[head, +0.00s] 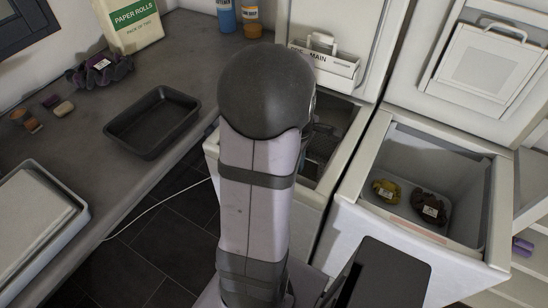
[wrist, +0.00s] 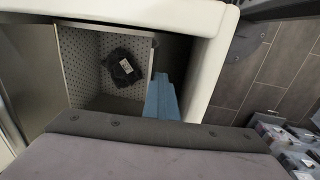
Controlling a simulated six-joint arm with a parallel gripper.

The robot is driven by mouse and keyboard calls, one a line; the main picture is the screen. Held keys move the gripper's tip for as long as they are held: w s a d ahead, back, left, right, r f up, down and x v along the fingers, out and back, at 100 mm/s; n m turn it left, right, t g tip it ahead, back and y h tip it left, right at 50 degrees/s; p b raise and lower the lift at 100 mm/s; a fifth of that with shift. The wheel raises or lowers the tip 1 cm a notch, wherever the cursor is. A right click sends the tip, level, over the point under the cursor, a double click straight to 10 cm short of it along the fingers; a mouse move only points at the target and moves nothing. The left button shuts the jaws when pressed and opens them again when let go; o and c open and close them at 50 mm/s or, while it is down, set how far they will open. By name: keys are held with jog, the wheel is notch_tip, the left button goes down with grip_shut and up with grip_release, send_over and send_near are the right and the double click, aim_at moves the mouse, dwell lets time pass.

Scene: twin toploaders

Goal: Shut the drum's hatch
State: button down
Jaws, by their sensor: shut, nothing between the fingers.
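In the wrist view the drum (wrist: 75,47) is open, with perforated inner walls and a dark bundle with a pale tag (wrist: 122,68) inside. A smooth grey metal panel (wrist: 25,65) lies left of the opening; I cannot tell whether it is the hatch. My gripper (wrist: 161,82) shows as blue fingers, shut and empty, beside the drum's right edge, inside the pale rim of the toploader. I cannot tell whether they touch the drum. In the head view the left toploader (head: 350,88) has its lid up, and my arm hides the gripper and most of the drum.
A caddy marked MAIN (head: 325,66) is on the raised left lid. The right toploader (head: 375,240) is also open, holding yellow (head: 386,191) and dark brown (head: 430,208) bundles. A counter at left holds a black tray (head: 152,122). The pale rim bounds my fingers' space.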

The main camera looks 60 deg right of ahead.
jog(key=d, duration=0.1)
jog(key=d+p, duration=0.1)
jog(key=d, duration=0.1)
jog(key=shift+d+r+p, duration=0.3)
jog(key=shift+d, duration=0.1)
jog(key=d, duration=0.2)
jog(key=d+p, duration=0.1)
jog(key=shift+d+f, duration=0.2)
jog(key=shift+f, duration=0.1)
dwell(0.4)
jog(key=shift+d+f, duration=0.55)
jog(key=shift+d, duration=0.3)
jog(key=shift+d+f, duration=0.4)
jog(key=shift+d, duration=0.35)
jog(key=shift+f, duration=0.1)
